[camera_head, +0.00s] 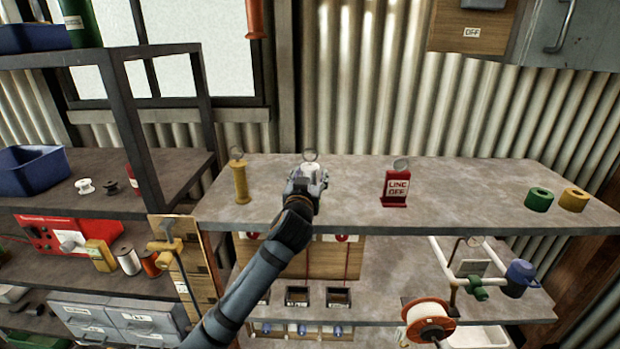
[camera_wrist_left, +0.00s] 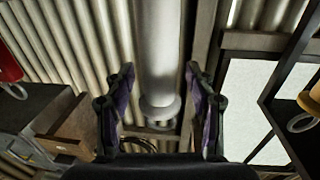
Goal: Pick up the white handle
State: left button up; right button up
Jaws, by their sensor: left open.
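The white handle (camera_wrist_left: 158,50) stands upright on the upper shelf in the head view, mostly hidden behind my left gripper (camera_head: 307,184); only its pale top (camera_head: 311,166) and a metal ring above it show. In the left wrist view, where the scene appears upside down, the white handle runs between the two spread fingers of my left gripper (camera_wrist_left: 160,78). A gap shows on each side of it. The gripper is open. Whether a finger touches the handle I cannot tell. My right gripper is not in view.
On the same shelf (camera_head: 460,205), a yellow handle (camera_head: 241,182) stands to the left and a red "LINE OFF" tag (camera_head: 396,187) to the right. Green (camera_head: 539,199) and yellow (camera_head: 574,199) rolls lie at the far right. A corrugated wall (camera_head: 390,90) stands close behind.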

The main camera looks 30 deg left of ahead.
pick_arm(q)
jog(key=shift+w+a+f, duration=0.1)
jog(key=shift+w, duration=0.05)
jog(key=shift+c, duration=0.6)
jog(key=shift+s, duration=0.2)
jog(key=shift+c, duration=1.2)
grip_shut()
notch_tip(320, 180, up, 10)
jog(key=shift+r+b, duration=0.15)
jog(key=shift+b, duration=0.9)
